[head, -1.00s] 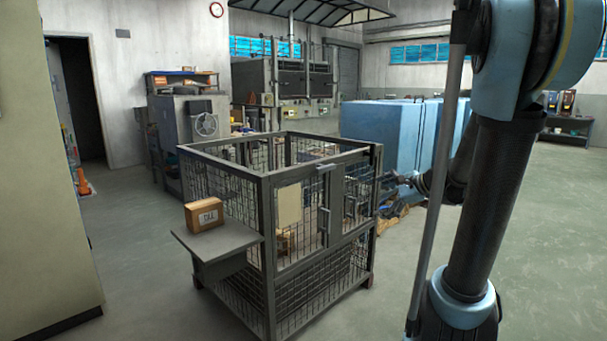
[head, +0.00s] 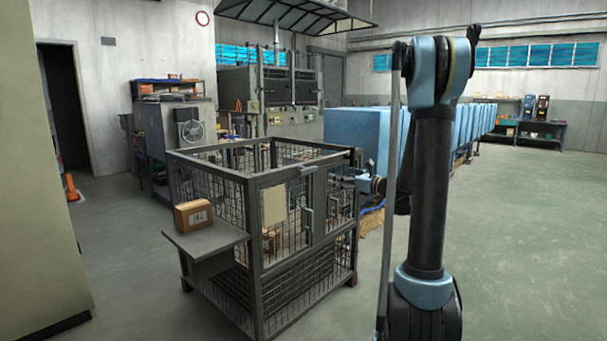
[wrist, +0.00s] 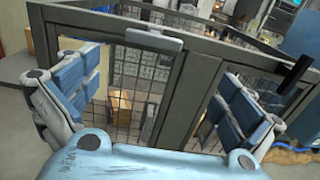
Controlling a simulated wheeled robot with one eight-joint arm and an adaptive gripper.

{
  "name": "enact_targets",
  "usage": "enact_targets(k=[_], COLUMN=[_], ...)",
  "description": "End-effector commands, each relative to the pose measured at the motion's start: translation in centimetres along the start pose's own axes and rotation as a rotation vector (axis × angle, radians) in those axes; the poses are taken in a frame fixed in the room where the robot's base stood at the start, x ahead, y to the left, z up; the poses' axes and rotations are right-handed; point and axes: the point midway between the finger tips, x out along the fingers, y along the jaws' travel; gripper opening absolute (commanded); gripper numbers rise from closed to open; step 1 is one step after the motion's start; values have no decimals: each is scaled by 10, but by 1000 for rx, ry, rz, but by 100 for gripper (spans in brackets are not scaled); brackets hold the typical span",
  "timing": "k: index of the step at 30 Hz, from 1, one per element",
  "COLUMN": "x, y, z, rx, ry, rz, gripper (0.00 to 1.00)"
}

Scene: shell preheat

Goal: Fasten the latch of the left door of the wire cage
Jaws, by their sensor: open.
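The wire cage (head: 255,195) is a grey metal frame with dark mesh. Its left door (head: 285,215) carries a cream plate (head: 274,204), looks closed, and has an upright grey handle (head: 307,215). A short light-grey bar, apparently the latch (head: 309,170), lies near level at the top rail. In the wrist view, the latch bar (wrist: 154,39) lies across the top frame, ahead of my gripper. My gripper (wrist: 160,75) is open and empty, its blue-padded fingers spread to either side of the door frame. I cannot tell whether the bar is engaged.
A cardboard box (head: 193,214) stands on the cage's side shelf (head: 206,242). Blue cabinets (head: 362,140) stand behind the cage. A beige cabinet (head: 45,220) rises at the left. The floor (head: 530,240) at the right is clear.

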Motion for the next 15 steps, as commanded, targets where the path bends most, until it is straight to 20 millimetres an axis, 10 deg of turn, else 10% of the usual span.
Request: enact_targets(k=[15], x=[96], y=[11], z=[0], rx=[-3], ry=[1], rz=[17], gripper=[100])
